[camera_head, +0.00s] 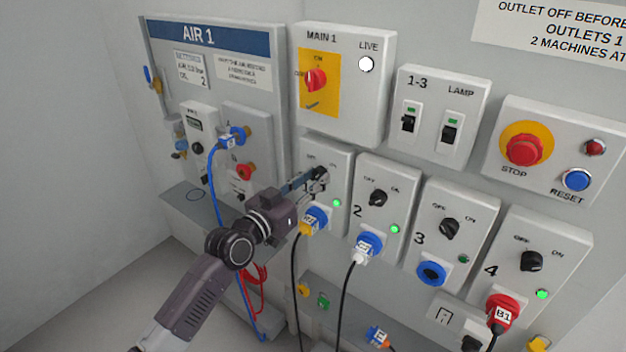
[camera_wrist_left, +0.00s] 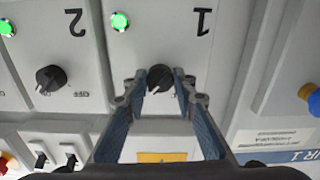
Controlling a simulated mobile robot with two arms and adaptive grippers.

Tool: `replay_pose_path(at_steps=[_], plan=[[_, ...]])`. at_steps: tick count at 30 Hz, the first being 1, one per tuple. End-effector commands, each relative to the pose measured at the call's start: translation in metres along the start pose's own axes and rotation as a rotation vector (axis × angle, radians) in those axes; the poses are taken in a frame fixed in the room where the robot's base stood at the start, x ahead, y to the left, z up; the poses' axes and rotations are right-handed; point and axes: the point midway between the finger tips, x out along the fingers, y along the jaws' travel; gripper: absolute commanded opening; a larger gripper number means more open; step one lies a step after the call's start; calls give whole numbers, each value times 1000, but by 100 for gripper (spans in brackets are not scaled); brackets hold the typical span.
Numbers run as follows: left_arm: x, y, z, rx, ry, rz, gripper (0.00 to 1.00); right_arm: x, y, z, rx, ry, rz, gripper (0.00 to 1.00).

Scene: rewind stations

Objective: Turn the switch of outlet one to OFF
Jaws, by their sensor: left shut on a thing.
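Outlet one (camera_head: 340,160) is a light grey box with a black rotary switch, a lit green lamp (camera_head: 336,203) and a plugged-in blue connector (camera_head: 313,218). In the head view, my left gripper (camera_head: 320,176) covers the switch and part of the OFF/ON lettering. The left wrist view, which is upside down, shows the black switch (camera_wrist_left: 160,78) between the two fingertips of my left gripper (camera_wrist_left: 155,84), which is shut on it. Its pale mark points down and slightly left there, with the lit lamp (camera_wrist_left: 120,22) and the number 1 above. My right gripper is not in view.
Outlet two (camera_head: 385,185) stands close on the right, with outlet three (camera_head: 460,205) and outlet four (camera_head: 540,240) beyond. The MAIN 1 box (camera_head: 345,120) is just above. The AIR 1 panel (camera_head: 265,95) with a blue hose (camera_head: 211,180) is at left.

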Motion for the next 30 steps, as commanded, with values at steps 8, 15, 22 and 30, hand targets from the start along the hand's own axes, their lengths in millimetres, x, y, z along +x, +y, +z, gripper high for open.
replay_pose_path(at_steps=[8, 15, 22, 30], plan=[[0, 1, 0, -194, 0, 0, 1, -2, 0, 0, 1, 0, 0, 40], [0, 1, 0, -421, -2, -1, 1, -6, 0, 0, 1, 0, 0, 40], [0, 1, -1, -641, -1, -1, 1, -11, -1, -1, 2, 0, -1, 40], [0, 2, -1, -898, -1, 0, 1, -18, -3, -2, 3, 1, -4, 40]])
